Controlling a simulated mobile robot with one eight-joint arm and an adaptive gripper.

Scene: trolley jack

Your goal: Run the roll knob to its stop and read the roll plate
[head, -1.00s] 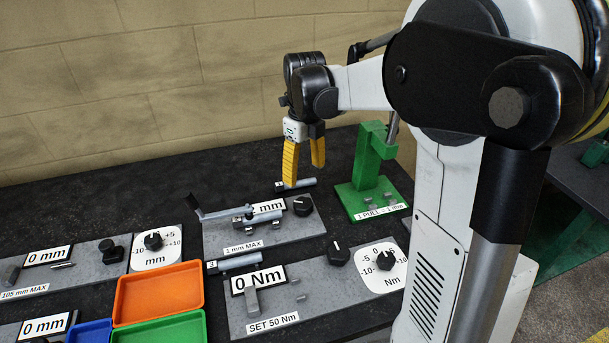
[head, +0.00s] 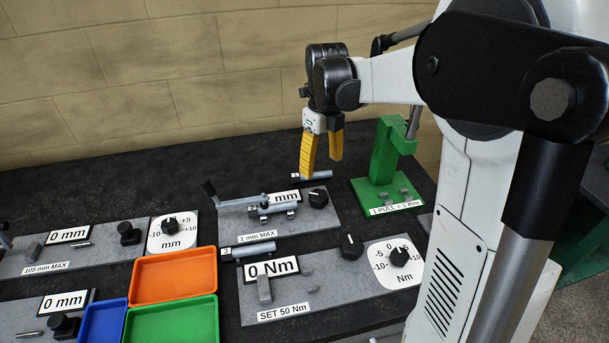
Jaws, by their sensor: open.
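My gripper (head: 320,168) hangs above the back of the bench, fingers pointing down, open. Its left fingertip is by a grey cylinder (head: 318,175) with a small number label; I cannot tell if they touch. No plate reads "roll", so I cannot tell which is the roll plate. Black knobs stand on the "1 mm MAX" plate (head: 262,237), beside the "SET 50 Nm" plate's Nm dial (head: 398,262), and on the mm dial (head: 173,232) at left. The knob (head: 318,198) on the "1 mm MAX" plate is nearest my gripper. Its mm readout is partly hidden by a cylinder.
A green stand (head: 385,160) labelled "1 PULL = 1 mm" is right of my gripper. A grey crank (head: 235,205) rises on the "1 mm MAX" plate. Orange (head: 173,275), green (head: 170,320) and blue (head: 103,318) trays sit at front left. A block wall is behind.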

